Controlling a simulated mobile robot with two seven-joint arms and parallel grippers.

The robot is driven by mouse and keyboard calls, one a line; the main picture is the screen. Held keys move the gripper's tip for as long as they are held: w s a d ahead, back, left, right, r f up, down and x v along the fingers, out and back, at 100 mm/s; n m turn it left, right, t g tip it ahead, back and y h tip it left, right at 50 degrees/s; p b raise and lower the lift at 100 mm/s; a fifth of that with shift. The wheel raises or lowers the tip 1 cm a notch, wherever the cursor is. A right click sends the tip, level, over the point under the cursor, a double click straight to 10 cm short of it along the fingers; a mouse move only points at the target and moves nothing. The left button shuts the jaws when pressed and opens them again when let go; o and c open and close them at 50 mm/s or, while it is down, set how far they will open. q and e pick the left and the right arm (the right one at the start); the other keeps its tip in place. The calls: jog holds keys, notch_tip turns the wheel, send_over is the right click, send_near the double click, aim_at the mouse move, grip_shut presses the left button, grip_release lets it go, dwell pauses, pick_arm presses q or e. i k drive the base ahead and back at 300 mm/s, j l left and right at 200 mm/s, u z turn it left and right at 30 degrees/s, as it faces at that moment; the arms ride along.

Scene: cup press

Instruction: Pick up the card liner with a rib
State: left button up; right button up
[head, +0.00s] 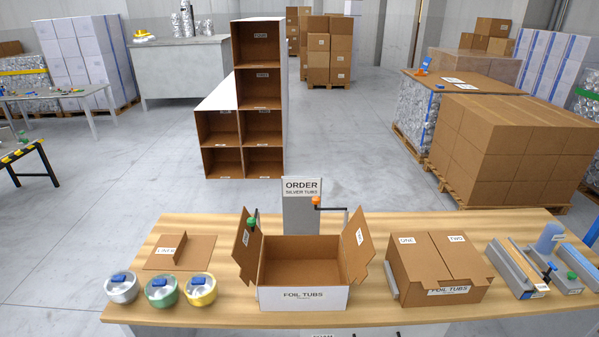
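The card liner (197,254) lies flat on the left part of the wooden table. It is a brown card sheet with an upright rib (179,249) near its middle and a white label reading LINER. Nothing covers it. Neither of my grippers shows in the head view.
Three lidded tubs, silver (122,290), green (161,293) and yellow (200,291), stand in front of the liner. An open box (303,299) labelled FOIL TUBS stands to its right, flaps raised. Further right are a closed carton (437,262) and grey tools (515,270).

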aim_at(185, 252)
jog(key=k+u, duration=0.15)
jog(key=u, duration=0.85)
